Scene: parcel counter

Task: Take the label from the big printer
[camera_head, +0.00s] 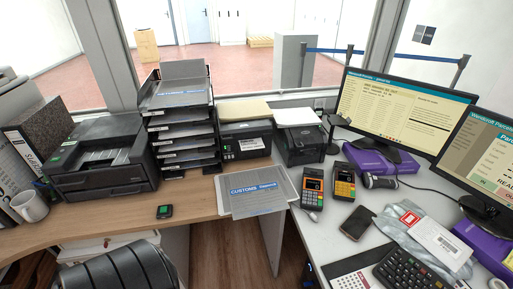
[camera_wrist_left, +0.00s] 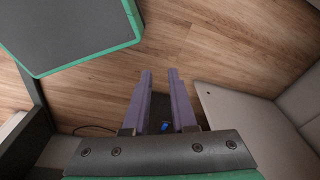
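A large black printer (camera_head: 100,160) stands at the left end of the wooden counter. A smaller black printer (camera_head: 245,142) stands in the middle, with a white label (camera_head: 251,144) at its front. A third, compact black printer (camera_head: 302,146) is to its right. I cannot tell for sure which one is called big. My left gripper (camera_wrist_left: 160,72) shows only in the left wrist view, over the wooden floor; its two purple fingers are apart, with nothing held between them. It is not seen near any printer. My right gripper is in neither view.
A tall stack of black trays (camera_head: 183,115) stands between the left and middle printers. A customs sheet (camera_head: 257,191) overhangs the counter's front edge. Card terminals (camera_head: 312,188), a keyboard (camera_head: 412,266) and monitors (camera_head: 402,110) crowd the right. A mug (camera_head: 30,206) stands at far left.

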